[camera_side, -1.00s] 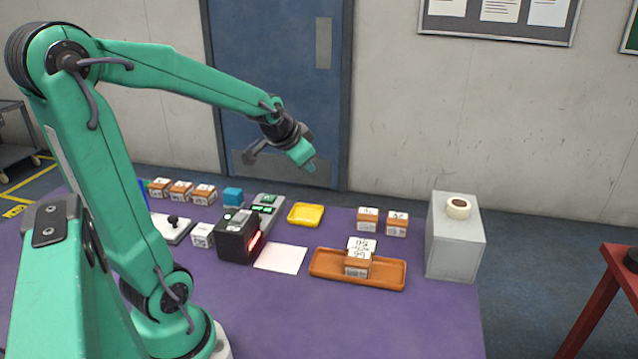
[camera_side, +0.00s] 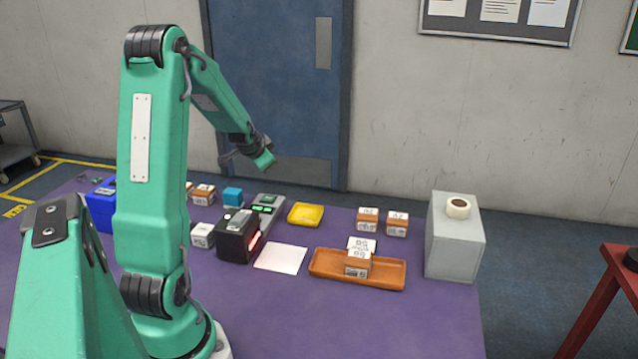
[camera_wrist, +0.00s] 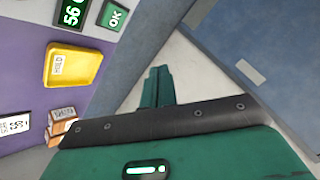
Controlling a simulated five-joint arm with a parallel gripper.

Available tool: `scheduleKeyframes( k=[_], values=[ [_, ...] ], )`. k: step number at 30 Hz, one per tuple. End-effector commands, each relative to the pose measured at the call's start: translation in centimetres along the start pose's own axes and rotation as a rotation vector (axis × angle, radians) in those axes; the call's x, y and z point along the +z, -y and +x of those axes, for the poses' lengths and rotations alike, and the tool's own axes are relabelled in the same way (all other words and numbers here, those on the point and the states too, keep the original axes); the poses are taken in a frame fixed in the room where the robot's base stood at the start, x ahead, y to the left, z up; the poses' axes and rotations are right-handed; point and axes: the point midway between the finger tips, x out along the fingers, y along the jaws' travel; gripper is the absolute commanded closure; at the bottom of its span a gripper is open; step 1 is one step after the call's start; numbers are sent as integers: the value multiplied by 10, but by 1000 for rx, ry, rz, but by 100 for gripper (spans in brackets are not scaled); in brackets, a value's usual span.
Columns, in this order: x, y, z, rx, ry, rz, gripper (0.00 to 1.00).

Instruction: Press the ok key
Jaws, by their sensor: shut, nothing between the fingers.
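The ok key is a green key marked OK (camera_wrist: 114,17) on a grey console at the top of the wrist view. Beside it on the console is a dark display with green digits (camera_wrist: 73,14). In the side view the grey console (camera_side: 267,203) stands behind the black scanner with the red glow (camera_side: 238,237). My gripper (camera_side: 265,161) is shut and empty, in the air above and behind the console, apart from it. In the wrist view its closed fingers (camera_wrist: 157,86) are below and right of the ok key.
A yellow tray (camera_side: 305,214) lies right of the console. An orange tray (camera_side: 330,279) holds labelled boxes.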

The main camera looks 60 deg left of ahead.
Motion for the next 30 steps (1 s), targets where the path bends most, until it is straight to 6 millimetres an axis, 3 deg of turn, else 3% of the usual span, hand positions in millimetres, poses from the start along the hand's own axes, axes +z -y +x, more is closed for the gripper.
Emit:
scheduleKeyframes(
  k=[20,30],
  values=[
    [6,1,7,-6,3,1,100],
    [20,-12,25,-4,5,1,100]
  ],
)
